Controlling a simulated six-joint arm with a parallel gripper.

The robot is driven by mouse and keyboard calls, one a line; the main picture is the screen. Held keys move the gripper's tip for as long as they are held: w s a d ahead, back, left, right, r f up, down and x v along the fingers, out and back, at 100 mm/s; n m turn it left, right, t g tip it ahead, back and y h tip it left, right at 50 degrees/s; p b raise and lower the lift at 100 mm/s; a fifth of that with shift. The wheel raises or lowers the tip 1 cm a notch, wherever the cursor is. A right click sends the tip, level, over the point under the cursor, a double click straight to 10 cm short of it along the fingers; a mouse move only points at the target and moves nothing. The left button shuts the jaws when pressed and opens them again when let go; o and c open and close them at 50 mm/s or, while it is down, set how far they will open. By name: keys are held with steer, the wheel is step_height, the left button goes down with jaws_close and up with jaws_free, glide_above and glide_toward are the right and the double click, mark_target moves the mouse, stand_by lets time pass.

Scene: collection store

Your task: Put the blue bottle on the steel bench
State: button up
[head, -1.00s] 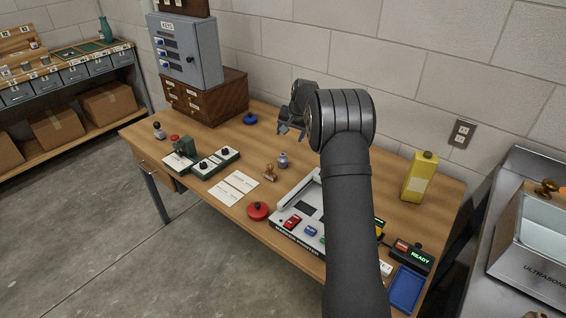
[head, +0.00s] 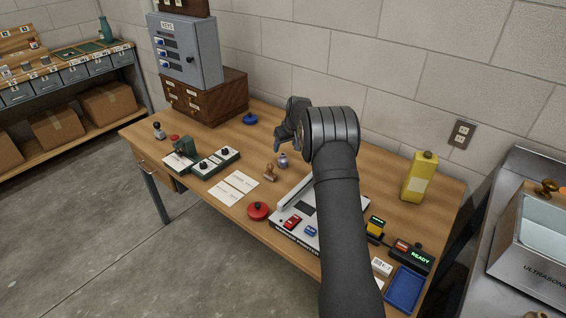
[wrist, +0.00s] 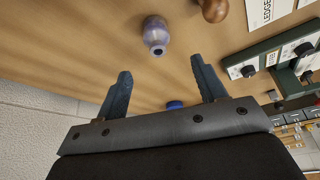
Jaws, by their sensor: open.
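A small round blue-violet bottle (head: 283,161) with a narrow neck stands on the wooden desk, just below my gripper (head: 278,143) in the head view. In the wrist view the bottle (wrist: 156,33) lies ahead of my two spread fingertips (wrist: 160,68), not between them. The gripper is open and empty, above the desk. The steel bench (head: 463,268) stands at the right edge of the head view, beyond the desk's right end; only part of it shows.
A wooden stamp (head: 269,172) stands close beside the bottle. A machine (head: 326,240) sits under my arm, with a red round object (head: 258,210) nearby. A yellow bottle (head: 419,177) stands near the desk's right end. An ultrasonic bath (head: 535,245) occupies part of the bench.

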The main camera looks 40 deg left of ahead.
mark_target(283, 155)
steer(key=shift+x, duration=4.3)
steer(key=shift+w, duration=0.15)
steer(key=shift+c, duration=0.4)
steer(key=c, duration=1.1)
steer(key=shift+r, duration=0.1)
